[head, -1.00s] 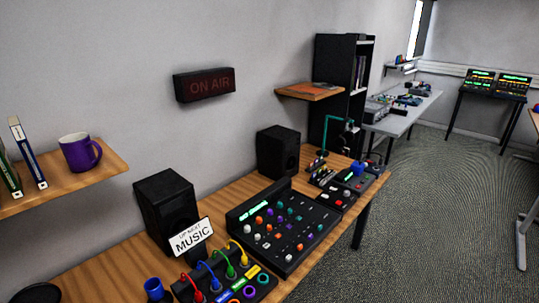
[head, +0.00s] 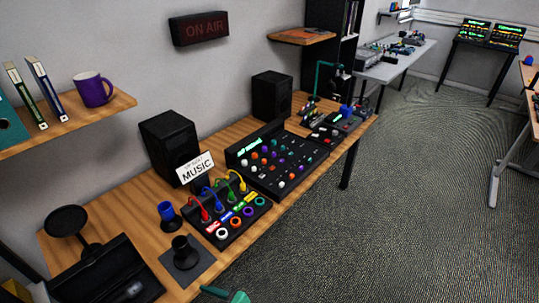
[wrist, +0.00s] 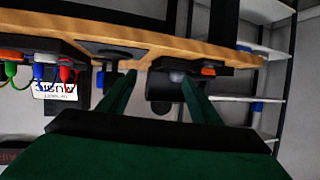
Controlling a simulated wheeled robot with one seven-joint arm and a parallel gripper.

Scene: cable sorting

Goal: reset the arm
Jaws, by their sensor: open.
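My gripper (wrist: 159,80) shows in the wrist view with its two green fingers apart and nothing between them. The wrist view is upside down, with the wooden desk edge beyond the fingertips. In the head view only a small green part, which looks like my arm or gripper, shows at the bottom edge, in front of the desk (head: 130,199). The rest of my arm is hidden. The patch box (head: 228,220) on the desk has red, blue, green and yellow cables plugged into its top.
A mixer (head: 277,160), two speakers, a "MUSIC" sign (head: 196,168), a blue-topped object (head: 167,212) and a black tray (head: 105,275) crowd the desk. A shelf (head: 70,123) with a purple mug hangs at left. Open carpet (head: 400,200) lies right.

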